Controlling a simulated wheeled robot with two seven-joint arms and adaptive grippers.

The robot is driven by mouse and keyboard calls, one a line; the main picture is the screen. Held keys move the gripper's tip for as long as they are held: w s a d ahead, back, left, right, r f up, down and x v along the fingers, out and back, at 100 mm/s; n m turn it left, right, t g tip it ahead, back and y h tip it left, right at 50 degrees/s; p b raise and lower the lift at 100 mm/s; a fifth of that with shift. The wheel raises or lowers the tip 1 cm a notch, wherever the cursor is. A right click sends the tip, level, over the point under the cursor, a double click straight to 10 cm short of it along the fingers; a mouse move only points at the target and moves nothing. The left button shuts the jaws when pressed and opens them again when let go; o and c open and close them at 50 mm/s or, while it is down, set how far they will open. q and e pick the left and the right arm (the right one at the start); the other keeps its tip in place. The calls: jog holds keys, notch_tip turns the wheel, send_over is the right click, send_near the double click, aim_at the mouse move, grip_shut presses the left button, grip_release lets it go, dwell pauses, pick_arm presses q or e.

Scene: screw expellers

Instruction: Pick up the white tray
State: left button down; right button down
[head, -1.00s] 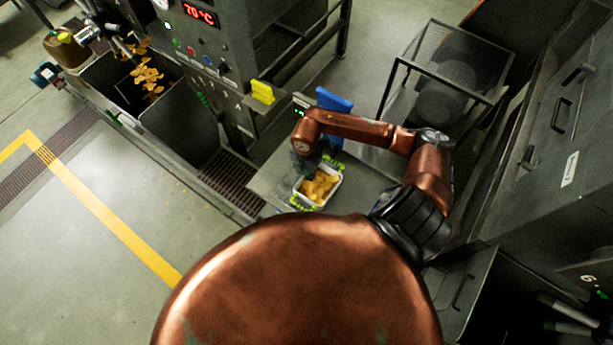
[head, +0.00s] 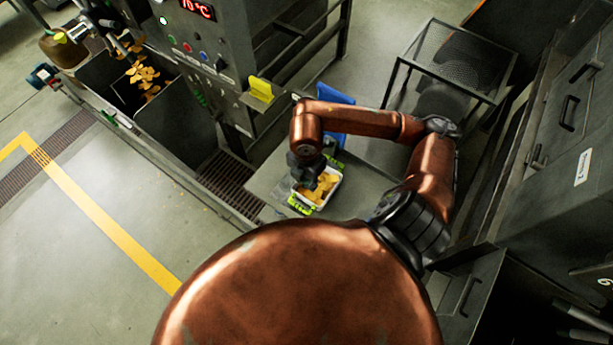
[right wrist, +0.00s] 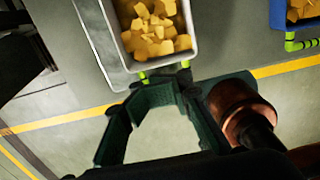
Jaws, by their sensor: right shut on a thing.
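The white tray (head: 336,190) holds yellow-orange chips and has green handles at its ends. In the head view it is over the grey table, below my right forearm; I cannot tell whether it touches the table. My right gripper (head: 304,168) is at the tray's left edge, shut on it. In the right wrist view the tray (right wrist: 197,38) fills the top middle, with the dark green fingers of the gripper (right wrist: 153,100) just below its near end. The exact contact is hard to see. My left gripper is out of view.
A blue tray (right wrist: 275,15) with chips and a green handle lies at the right wrist view's top right. A mesh-topped frame (head: 455,60) and cabinets stand to the right.

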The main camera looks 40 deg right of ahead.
jog(key=s+a+r+b, duration=0.1)
jog(key=s+a+r, duration=0.1)
jog(key=s+a, duration=0.1)
jog(key=shift+s+a+r, duration=0.3)
jog(key=shift+s+r, duration=0.05)
jog(key=shift+s, duration=0.45)
jog(key=c, duration=0.6)
grip_release()
jog(key=shift+o, duration=0.2)
